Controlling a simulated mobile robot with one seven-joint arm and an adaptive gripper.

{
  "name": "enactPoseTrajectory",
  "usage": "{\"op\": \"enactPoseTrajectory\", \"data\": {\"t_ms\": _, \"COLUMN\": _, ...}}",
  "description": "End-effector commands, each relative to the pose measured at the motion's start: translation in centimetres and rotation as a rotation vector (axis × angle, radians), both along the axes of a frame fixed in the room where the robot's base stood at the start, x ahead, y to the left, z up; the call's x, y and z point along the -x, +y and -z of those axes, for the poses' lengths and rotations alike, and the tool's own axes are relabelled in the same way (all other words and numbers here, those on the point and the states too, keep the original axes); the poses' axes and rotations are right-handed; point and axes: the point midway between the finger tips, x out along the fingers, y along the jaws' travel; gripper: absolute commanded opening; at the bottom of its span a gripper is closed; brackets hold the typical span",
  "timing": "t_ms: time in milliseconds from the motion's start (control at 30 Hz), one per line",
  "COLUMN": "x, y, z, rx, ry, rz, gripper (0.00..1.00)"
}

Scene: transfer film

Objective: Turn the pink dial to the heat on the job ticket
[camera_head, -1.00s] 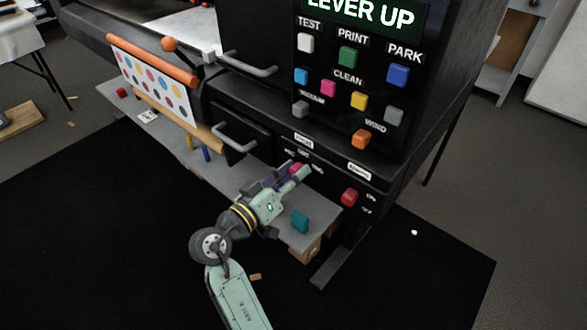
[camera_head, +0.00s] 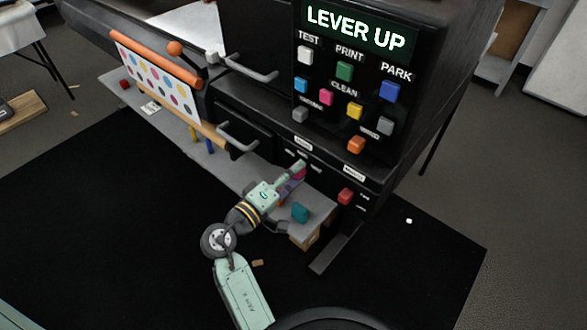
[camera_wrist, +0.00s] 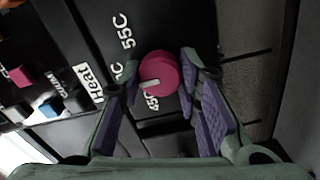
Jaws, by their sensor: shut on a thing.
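The pink dial (camera_wrist: 163,70) sits on the black panel between the two purple-padded fingers of my gripper (camera_wrist: 163,82). My gripper is shut on it. The dial's white mark points to the lower left in the wrist view, between the 45C label (camera_wrist: 152,102) and a partly hidden label ending in C. A 55C label (camera_wrist: 126,30) and a "Heat" plate (camera_wrist: 88,82) are readable. In the head view my gripper (camera_head: 297,172) reaches the panel's lower front and mostly covers the dial. A small printed white card (camera_head: 151,108) lies on the grey shelf; its text is unreadable.
A red knob (camera_head: 345,196) is right of the dial. A teal block (camera_head: 300,213) lies on the shelf (camera_head: 235,173) beside my gripper. Coloured buttons and a "LEVER UP" display (camera_head: 355,27) are above. A drawer handle (camera_head: 237,137) juts out to the left.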

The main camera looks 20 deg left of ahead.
Motion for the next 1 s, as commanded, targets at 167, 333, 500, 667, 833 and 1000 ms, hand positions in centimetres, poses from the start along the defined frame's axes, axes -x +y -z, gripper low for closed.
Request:
{"op": "enactPoseTrajectory", "data": {"t_ms": 167, "x": 0.01, "y": 0.05, "z": -0.03, "rx": 0.022, "ry": 0.007, "rz": -0.002, "gripper": 0.03}}
{"op": "enactPoseTrajectory", "data": {"t_ms": 333, "x": 0.01, "y": 0.05, "z": 0.01, "rx": 0.026, "ry": 0.009, "rz": -0.002, "gripper": 0.03}}
{"op": "enactPoseTrajectory", "data": {"t_ms": 500, "x": 0.01, "y": 0.05, "z": 0.01, "rx": 0.026, "ry": 0.009, "rz": -0.002, "gripper": 0.03}}
{"op": "enactPoseTrajectory", "data": {"t_ms": 667, "x": 0.02, "y": 0.04, "z": 0.01, "rx": 0.025, "ry": 0.009, "rz": -0.001, "gripper": 0.38}}
{"op": "enactPoseTrajectory", "data": {"t_ms": 833, "x": 0.01, "y": 0.03, "z": 0.01, "rx": 0.025, "ry": 0.009, "rz": -0.001, "gripper": 0.49}}
{"op": "enactPoseTrajectory", "data": {"t_ms": 1000, "x": 0.00, "y": 0.01, "z": 0.01, "rx": 0.024, "ry": 0.009, "rz": 0.000, "gripper": 0.51}}
